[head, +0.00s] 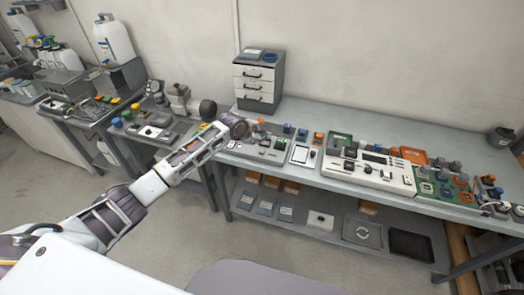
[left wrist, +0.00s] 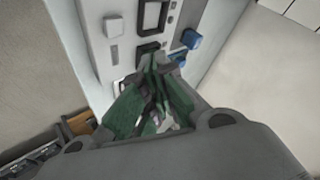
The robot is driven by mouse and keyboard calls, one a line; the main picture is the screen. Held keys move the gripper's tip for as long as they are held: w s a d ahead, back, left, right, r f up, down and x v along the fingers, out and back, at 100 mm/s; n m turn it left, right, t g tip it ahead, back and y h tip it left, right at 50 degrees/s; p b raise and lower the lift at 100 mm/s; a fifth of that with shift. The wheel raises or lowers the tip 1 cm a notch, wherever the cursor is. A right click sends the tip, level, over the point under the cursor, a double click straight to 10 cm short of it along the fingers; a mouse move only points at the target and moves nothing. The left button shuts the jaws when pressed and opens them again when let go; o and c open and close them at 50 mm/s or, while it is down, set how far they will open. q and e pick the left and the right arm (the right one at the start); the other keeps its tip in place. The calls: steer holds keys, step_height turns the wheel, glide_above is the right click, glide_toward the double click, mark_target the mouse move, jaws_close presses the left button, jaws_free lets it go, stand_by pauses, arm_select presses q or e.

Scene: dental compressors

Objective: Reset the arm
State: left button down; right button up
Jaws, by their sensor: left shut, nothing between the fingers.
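My left arm reaches in from the left in the head view, and its gripper (head: 240,127) is at the left end of the long workbench (head: 300,196). In the left wrist view the green fingers of the left gripper (left wrist: 153,65) are together, with nothing held between them. Beyond the fingertips is a light grey panel (left wrist: 95,25) with a dark square frame (left wrist: 153,15) and blue knobs (left wrist: 191,39). I cannot tell whether the fingertips touch the panel. My right gripper is in neither view.
A drawer cabinet (head: 258,82) stands at the back of the workbench. A white control unit (head: 368,176) and several coloured parts cover its middle and right. A lower shelf (head: 325,241) holds boxes and trays. A side table (head: 160,133) stands left. The floor in front is clear.

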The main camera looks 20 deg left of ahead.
arm_select(q)
steer(key=shift+f, duration=0.1)
stand_by(0.6)
steer(key=s+d+f+n+g, duration=0.1)
steer(key=s+d+f+n, duration=0.2)
steer(key=s, duration=0.6)
steer(key=s+d+f+n+g, duration=0.1)
steer(key=s+d+f, duration=0.35)
steer(key=s, duration=0.55)
steer(key=s+a+r+n+g+y, duration=0.15)
steer(key=s+a+n, duration=0.3)
steer(key=s, duration=0.65)
steer(key=s+a+r+n+g+y, duration=0.15)
steer(key=s+a+n, duration=0.3)
steer(key=s, duration=0.65)
step_height(320, 180, down, 35)
steer(key=s+m+g, duration=0.1)
steer(key=s, duration=0.2)
steer(key=s+a+f, duration=0.2)
steer(key=s+f, duration=0.7)
steer(key=s, duration=0.2)
steer(key=s+a+f+g+y, duration=0.1)
steer(key=s+a+f, duration=0.1)
steer(key=s+f, duration=0.8)
steer(key=shift+s+a+f+b, duration=0.25)
steer(key=shift+s+b, duration=0.1)
steer(key=shift+s, duration=0.05)
